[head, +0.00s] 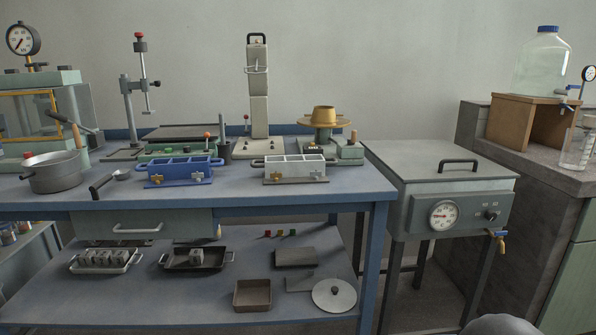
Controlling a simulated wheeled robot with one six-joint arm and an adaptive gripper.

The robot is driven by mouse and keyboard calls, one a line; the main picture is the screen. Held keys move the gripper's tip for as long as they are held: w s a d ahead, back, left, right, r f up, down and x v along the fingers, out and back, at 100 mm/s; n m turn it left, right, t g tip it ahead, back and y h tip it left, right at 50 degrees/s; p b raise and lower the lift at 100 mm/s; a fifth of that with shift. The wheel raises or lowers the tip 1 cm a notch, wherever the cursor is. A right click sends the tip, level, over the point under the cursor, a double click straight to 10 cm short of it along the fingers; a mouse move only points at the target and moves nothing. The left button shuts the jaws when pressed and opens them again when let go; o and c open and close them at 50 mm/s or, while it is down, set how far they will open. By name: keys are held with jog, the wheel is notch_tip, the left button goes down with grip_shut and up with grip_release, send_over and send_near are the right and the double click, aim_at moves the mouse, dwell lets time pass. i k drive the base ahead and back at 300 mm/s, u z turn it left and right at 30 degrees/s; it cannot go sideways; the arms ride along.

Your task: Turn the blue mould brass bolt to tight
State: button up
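The blue mould (185,168) is a long open-topped box with several compartments. It stands upright near the front edge of the blue bench top (330,196), left of the middle in the head view. My gripper is not in view. A rounded grey shape at the bottom right edge may be part of my arm.
A white mould (294,168) with similar brass fittings stands to the right. Stands and machines line the back. A grey cabinet with a gauge (443,215) adjoins the bench. Bench top between the moulds is clear.

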aim_at(159, 178)
jog(key=u, duration=1.75)
jog(key=k, duration=1.45)
jog(key=u, duration=0.05)
jog(key=i, duration=0.55)
jog(key=z, duration=0.6)
jog(key=i, duration=1.25)
jog(key=u, duration=0.75)
